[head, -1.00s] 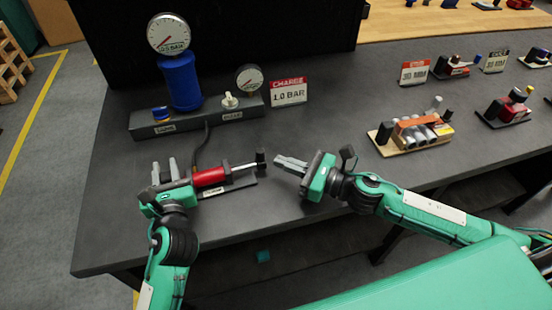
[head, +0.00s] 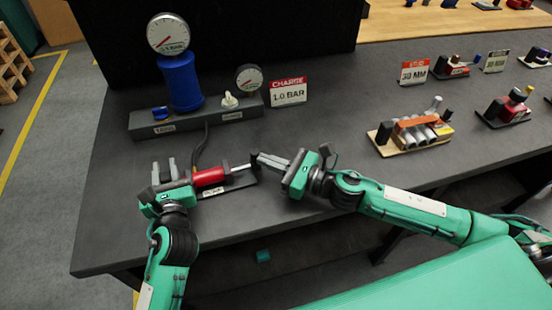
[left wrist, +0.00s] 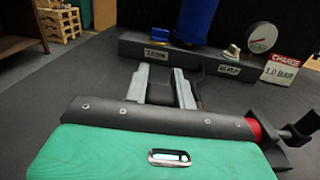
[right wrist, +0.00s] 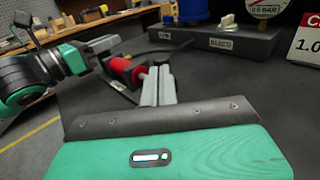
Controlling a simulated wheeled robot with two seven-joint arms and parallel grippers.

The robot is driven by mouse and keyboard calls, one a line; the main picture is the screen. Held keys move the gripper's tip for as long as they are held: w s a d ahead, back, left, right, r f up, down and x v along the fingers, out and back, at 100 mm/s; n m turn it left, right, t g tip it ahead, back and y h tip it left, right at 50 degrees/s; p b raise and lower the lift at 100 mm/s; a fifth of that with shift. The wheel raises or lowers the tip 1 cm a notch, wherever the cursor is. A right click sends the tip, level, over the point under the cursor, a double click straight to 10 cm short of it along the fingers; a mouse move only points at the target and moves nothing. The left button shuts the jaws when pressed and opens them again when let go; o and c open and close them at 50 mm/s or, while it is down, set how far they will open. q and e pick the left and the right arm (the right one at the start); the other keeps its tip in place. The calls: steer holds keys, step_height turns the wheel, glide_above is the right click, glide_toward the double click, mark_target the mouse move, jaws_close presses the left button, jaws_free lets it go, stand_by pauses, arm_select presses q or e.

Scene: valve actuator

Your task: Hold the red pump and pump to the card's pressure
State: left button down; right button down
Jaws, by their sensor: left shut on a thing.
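The red pump (head: 208,177) lies on a dark base near the front left of the bench, its bright rod (head: 241,168) pointing right to a black handle (head: 254,162). My left gripper (head: 164,168) is shut on the pump at its left end; the fingers also show in the left wrist view (left wrist: 161,88). My right gripper (head: 270,160) has its closed fingertips at the handle; contact is hard to tell. The fingers lie close together in the right wrist view (right wrist: 157,85). The card (head: 289,92) reads CHARGE 1.0 BAR.
A grey manifold (head: 197,117) carries a blue knob (head: 160,113), a white knob (head: 230,101) and a small gauge (head: 249,78). A dark hose (head: 200,148) runs towards the pump. A fixture with metal cylinders (head: 415,134) stands right. The bench between is clear.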

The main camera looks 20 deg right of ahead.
arm_select(q)
steer(key=shift+f, duration=0.25)
arm_select(e)
steer(key=a, duration=0.3)
steer(key=shift+s+a, duration=0.1)
steer(key=shift+a, duration=0.25)
arm_select(q)
steer(key=shift+s+d, duration=0.1)
steer(key=shift+d, duration=0.1)
arm_select(e)
steer(key=shift+s+a, duration=0.1)
steer(key=shift+a, duration=0.1)
steer(key=shift+s, duration=0.15)
arm_select(q)
steer(key=shift+a, duration=0.1)
arm_select(e)
steer(key=shift+s+d, duration=0.15)
steer(key=shift+d, duration=0.1)
arm_select(q)
steer(key=shift+a, duration=0.1)
arm_select(e)
steer(key=shift+v, duration=6.7)
arm_select(q)
steer(key=shift+r, duration=0.1)
arm_select(e)
steer(key=shift+d, duration=0.1)
arm_select(q)
steer(key=c, duration=1.1)
jaws_free()
